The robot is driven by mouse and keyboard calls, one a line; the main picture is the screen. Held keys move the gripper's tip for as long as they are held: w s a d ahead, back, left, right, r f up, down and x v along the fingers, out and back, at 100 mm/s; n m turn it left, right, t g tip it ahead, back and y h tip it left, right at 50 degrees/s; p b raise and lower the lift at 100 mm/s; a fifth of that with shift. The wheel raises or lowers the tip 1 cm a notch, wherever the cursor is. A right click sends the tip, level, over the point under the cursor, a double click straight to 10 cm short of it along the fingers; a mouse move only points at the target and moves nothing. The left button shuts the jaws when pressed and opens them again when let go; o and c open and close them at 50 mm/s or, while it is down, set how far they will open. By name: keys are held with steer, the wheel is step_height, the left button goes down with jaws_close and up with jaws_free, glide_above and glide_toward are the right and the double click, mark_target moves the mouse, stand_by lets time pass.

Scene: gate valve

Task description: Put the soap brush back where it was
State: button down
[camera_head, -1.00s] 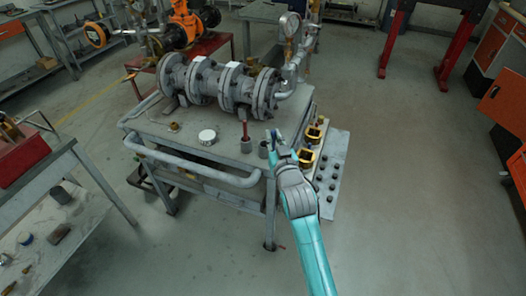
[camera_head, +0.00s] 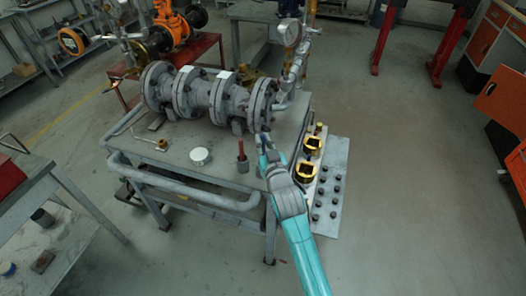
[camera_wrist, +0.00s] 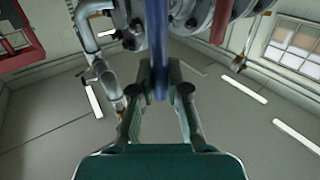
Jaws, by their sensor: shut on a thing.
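The soap brush (camera_wrist: 158,45) shows in the wrist view as a blue rod between my fingers; its far end runs out at the top. My gripper (camera_wrist: 160,78) is shut on it. In the head view my gripper (camera_head: 262,138) is over the right end of the grey workbench (camera_head: 180,172), close in the picture to the pipe assembly's right flange. The brush is too small there to make out clearly. A grey cup (camera_head: 243,166) holding a red-handled brush (camera_head: 241,149) stands left of my gripper. A second cup beside it is mostly hidden behind my arm.
The grey flanged pipe assembly (camera_head: 211,95) lies along the back of the bench. A white round lid (camera_head: 200,156) is on the bench front. Gold blocks (camera_head: 305,170) and a plate with several dark studs (camera_head: 331,190) are at right. Open floor lies right.

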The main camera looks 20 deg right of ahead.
mark_target(264, 151)
steer(key=shift+f, duration=2.1)
steer(key=c, duration=1.2)
jaws_free()
steer(key=shift+s, duration=0.1)
steer(key=s, duration=1.2)
steer(key=shift+a, duration=0.25)
